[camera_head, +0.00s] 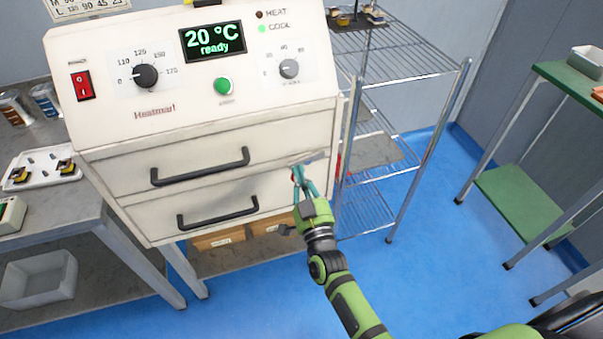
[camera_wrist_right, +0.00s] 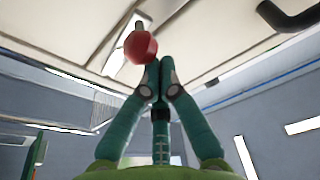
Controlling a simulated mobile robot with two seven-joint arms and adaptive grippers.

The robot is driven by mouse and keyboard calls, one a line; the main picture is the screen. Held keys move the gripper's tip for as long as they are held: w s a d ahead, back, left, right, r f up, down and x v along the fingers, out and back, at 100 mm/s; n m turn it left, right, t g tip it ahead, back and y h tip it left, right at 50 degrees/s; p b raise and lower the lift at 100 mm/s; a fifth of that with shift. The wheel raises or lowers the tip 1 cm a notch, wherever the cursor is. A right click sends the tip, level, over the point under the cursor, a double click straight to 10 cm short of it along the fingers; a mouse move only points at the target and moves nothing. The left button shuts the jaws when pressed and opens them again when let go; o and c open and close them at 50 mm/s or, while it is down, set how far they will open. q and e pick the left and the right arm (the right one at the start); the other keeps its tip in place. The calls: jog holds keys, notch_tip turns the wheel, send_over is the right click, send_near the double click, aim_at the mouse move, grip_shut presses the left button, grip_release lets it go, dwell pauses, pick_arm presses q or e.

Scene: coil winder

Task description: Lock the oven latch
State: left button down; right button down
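The oven (camera_head: 215,90) is a white cabinet with a sloped control panel, and its display reads "20 °C ready". A pale metal latch plate (camera_head: 308,158) sits at the right end of the seam between its two front drawers or doors. A red knob (camera_wrist_right: 140,47) on a short metal stem shows close up in the right wrist view. My right gripper (camera_head: 298,174) is at the latch, with its teal fingers drawn together. In the wrist view its fingertips (camera_wrist_right: 160,66) are just beside and below the knob, with nothing clearly between them. My left gripper is out of view.
Two black bar handles (camera_head: 200,168) (camera_head: 218,213) stick out from the oven front. A wire shelf rack (camera_head: 400,70) stands close at the right. Green-topped tables (camera_head: 520,205) stand farther right. A grey bench (camera_head: 65,235) is at the left. The blue floor in front is open.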

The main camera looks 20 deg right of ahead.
jog(key=n+y, duration=0.1)
jog(key=n, duration=0.1)
jog(key=f+n, duration=0.1)
jog(key=n, duration=0.2)
jog(key=shift+a+f+y, duration=0.2)
jog(key=shift+y, duration=0.2)
jog(key=shift+f+n+y, duration=0.3)
jog(key=shift+n+y, duration=0.05)
jog(key=shift+n, duration=0.65)
jog(key=shift+f+n+y, duration=0.25)
jog(key=shift+n+y, duration=0.1)
jog(key=shift+n, duration=0.65)
jog(key=shift+d+f+n+g+y+p, duration=0.15)
jog(key=shift+f+n+g+y+p, duration=0.1)
jog(key=shift+n, duration=0.75)
jog(key=shift+d+f+n+g+y+p, duration=0.15)
jog(key=shift+f+n+g+y, duration=0.1)
jog(key=shift+n, duration=0.75)
jog(key=shift+d+f+n+g+y, duration=0.15)
jog(key=shift+f+n, duration=0.1)
jog(key=shift+n, duration=0.75)
jog(key=shift+d+f+n+g+y, duration=0.15)
jog(key=shift+f+n, duration=0.1)
jog(key=shift+n, duration=0.75)
